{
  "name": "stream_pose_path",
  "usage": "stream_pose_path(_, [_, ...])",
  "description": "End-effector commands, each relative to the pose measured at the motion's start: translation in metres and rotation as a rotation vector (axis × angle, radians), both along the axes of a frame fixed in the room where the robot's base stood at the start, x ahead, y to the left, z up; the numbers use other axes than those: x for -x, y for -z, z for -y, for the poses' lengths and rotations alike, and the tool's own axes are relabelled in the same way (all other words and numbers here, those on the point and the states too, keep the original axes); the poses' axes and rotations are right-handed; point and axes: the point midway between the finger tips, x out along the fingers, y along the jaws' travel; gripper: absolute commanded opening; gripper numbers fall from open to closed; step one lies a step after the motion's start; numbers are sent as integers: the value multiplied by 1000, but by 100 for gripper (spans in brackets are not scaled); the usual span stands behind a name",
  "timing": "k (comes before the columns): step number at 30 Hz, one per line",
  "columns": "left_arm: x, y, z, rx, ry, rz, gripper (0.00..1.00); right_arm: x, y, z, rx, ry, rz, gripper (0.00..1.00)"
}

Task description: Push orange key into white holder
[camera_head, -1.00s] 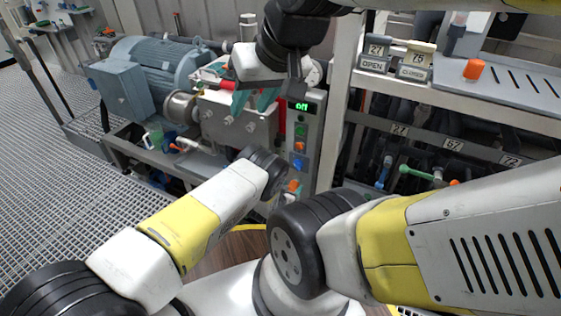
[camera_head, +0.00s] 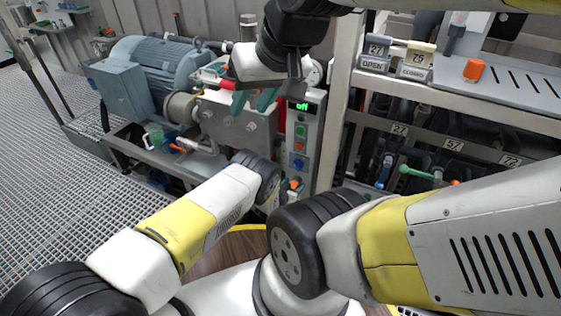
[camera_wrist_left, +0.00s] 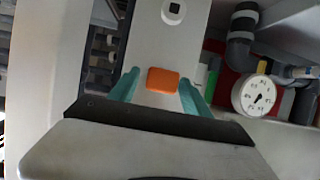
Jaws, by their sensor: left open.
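The orange key (camera_wrist_left: 162,80) is a rounded block against a pale panel in the left wrist view. My left gripper (camera_wrist_left: 159,83) is open, its teal fingers standing apart on either side of the key; contact cannot be told. A white square fitting with a dark hole (camera_wrist_left: 173,11), possibly the white holder, is at the top of that view. How deep the key sits is unclear. In the head view the left gripper is mostly hidden behind my left forearm, near the control panel's foot. My right gripper (camera_head: 254,101) hangs at upper centre, teal fingers apart, seemingly empty.
A control panel (camera_head: 302,125) with an "off" display stands at centre. A blue motor (camera_head: 160,70) is on the left. A shelf rack (camera_head: 450,92) with valves stands on the right. A round gauge (camera_wrist_left: 254,95) and pipes are right of the left fingers.

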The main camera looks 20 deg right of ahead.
Motion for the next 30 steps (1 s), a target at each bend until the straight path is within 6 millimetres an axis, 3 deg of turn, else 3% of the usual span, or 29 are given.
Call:
stream_pose_path(17, [0,0,0,-1,0,1,56,0,0,0,0,0,0,36])
stream_pose_path(25, [0,0,0,-1,0,0,3,0,0,0,0,0,0,36])
stream_pose_path(30, [0,0,0,-1,0,0,0,0,0,0,0,0,0,36])
